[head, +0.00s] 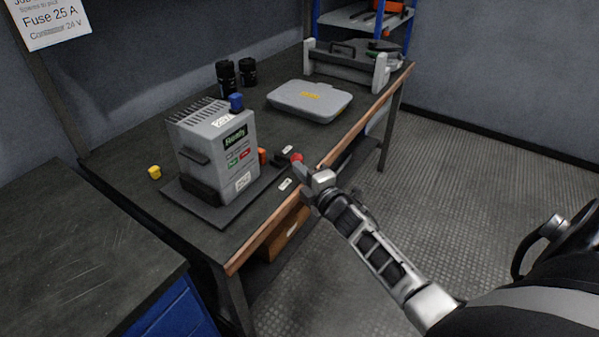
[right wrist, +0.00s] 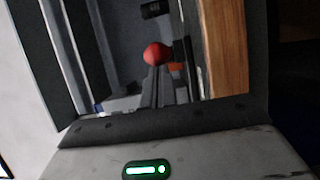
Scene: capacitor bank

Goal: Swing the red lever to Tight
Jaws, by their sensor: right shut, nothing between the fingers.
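The red lever's round knob (head: 297,157) shows at the right side of the bench, beside the grey capacitor unit (head: 214,150). My right gripper (head: 303,171) is shut and empty, its tips close to the knob. In the right wrist view the red knob (right wrist: 157,54) sits at the tips of the shut fingers (right wrist: 164,85); I cannot tell whether they touch. The lever's arm is mostly hidden. Two small labels, one behind the knob (head: 287,149) and one in front (head: 285,184), are too small to read. My left gripper is not in view.
A yellow part (head: 154,172), a grey case (head: 310,100) and two black cylinders (head: 248,72) are on the bench. The wooden front edge (head: 270,238) runs below my right gripper.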

